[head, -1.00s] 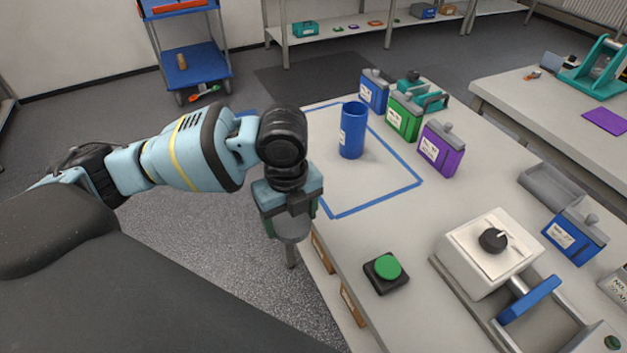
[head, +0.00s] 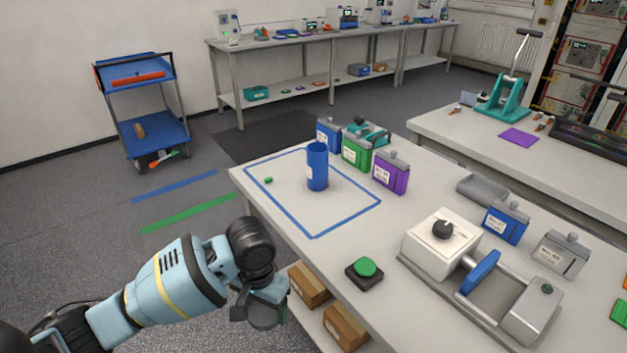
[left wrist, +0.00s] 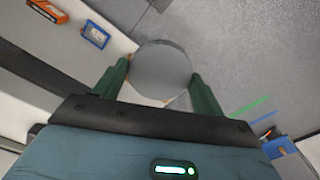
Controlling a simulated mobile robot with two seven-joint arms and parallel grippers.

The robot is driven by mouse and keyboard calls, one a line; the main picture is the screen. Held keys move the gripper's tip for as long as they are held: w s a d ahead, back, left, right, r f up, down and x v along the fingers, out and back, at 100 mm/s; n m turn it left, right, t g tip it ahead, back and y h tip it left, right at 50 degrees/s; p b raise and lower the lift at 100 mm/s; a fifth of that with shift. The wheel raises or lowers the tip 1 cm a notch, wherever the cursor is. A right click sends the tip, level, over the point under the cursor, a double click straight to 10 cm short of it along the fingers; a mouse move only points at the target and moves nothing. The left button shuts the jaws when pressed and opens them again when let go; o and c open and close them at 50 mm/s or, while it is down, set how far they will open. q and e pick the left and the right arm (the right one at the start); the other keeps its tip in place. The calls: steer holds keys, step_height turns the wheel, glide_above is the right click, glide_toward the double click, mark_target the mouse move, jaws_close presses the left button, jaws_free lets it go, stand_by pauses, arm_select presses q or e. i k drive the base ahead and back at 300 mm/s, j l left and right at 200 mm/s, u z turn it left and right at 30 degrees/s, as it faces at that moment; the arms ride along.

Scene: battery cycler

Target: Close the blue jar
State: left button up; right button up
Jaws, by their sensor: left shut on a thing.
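In the head view the disc is mostly hidden by the gripper. My right gripper is not in view.
A green button (head: 365,268) sits near the table's front edge. Blue, green and purple (head: 390,172) canisters stand right of the jar. A small green piece (head: 268,180) lies left of it. A white device (head: 440,238) is at right. Cardboard boxes (head: 345,325) sit under the table.

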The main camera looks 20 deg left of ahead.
mark_target(317, 167)
steer(key=i+j, duration=0.1)
steer(key=j, duration=0.5)
steer(key=i+j, duration=0.1)
steer(key=j, duration=1.15)
steer(key=i+j, duration=0.15)
steer(key=j, duration=0.5)
steer(key=i+j, duration=0.1)
steer(key=j, duration=0.5)
steer(key=i+j, duration=0.1)
steer(key=j, duration=0.55)
steer(key=z, duration=1.25)
